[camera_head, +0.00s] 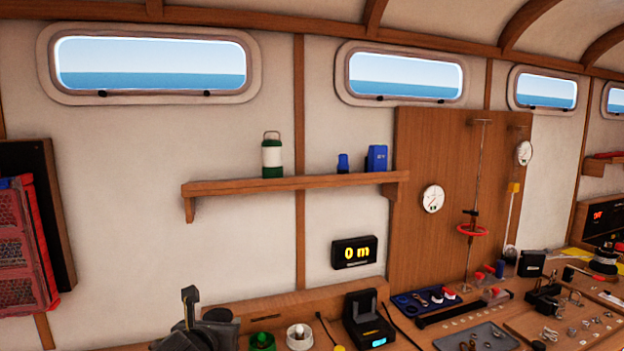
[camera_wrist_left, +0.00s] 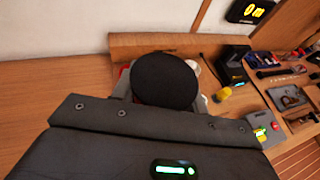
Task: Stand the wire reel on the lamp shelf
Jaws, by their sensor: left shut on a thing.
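The lamp shelf (camera_head: 300,184) is a wooden wall shelf in the head view, with a green and white lantern (camera_head: 272,155) on its left half. My left gripper (camera_head: 205,312) is low in the head view, below the shelf's left end, at the bench. In the left wrist view my left gripper (camera_wrist_left: 163,92) is shut on a dark, round-faced thing (camera_wrist_left: 165,80), likely the wire reel. Its black disc faces the camera and hides most of its body. In the head view it is hard to tell from the dark gripper. My right gripper is not in view.
Two small blue items (camera_head: 376,158) stand on the shelf's right half; its left end is bare. A green-topped item (camera_head: 262,341), a white-topped item (camera_head: 299,337) and a black charger-like box (camera_head: 368,320) stand on the bench. A depth display (camera_head: 354,252) hangs under the shelf.

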